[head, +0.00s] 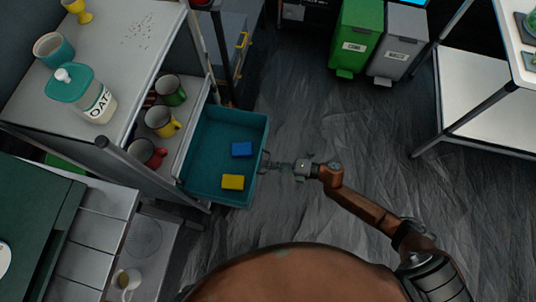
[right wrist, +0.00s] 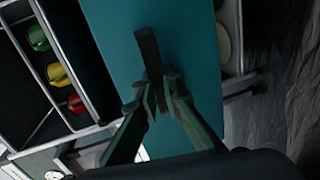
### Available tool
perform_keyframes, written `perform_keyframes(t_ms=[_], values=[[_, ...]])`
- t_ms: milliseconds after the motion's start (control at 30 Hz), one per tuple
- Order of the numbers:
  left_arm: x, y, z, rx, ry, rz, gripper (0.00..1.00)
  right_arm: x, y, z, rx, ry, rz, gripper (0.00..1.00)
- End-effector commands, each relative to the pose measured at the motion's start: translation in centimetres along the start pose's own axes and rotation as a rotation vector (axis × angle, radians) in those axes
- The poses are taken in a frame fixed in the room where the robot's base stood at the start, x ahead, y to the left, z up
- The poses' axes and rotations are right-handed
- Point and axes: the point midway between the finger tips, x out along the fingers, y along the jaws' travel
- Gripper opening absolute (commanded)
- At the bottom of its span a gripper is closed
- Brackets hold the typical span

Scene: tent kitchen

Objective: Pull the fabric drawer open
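The teal fabric drawer (head: 213,127) sticks well out of the shelf unit, so its inside shows. A blue block (head: 242,149) and a yellow block (head: 233,182) lie in it. My right gripper (head: 268,166) is at the middle of the drawer's front. In the right wrist view, its fingers (right wrist: 160,85) are closed about a dark strap handle (right wrist: 147,47) on the teal drawer front (right wrist: 195,50). My left gripper is not in view.
The shelf unit (head: 130,40) holds an oat bottle (head: 95,103), a teal cup (head: 53,50) and red, yellow and green mugs. Green (head: 357,38) and grey (head: 400,45) bins stand at the back. A white-topped rack (head: 485,85) is at right. The floor right of the drawer is clear.

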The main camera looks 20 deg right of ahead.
Motion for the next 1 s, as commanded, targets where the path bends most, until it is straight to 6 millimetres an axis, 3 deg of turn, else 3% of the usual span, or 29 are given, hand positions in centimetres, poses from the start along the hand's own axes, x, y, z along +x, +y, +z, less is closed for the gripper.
perform_keyframes(t_ms=[467, 1000], values=[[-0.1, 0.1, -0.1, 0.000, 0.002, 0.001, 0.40, -0.8, -0.1, 0.1, 0.000, -0.002, -0.002, 0.15], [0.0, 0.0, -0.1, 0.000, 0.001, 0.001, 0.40, -10.6, -0.1, 0.0, 0.001, -0.002, -0.003, 0.15]])
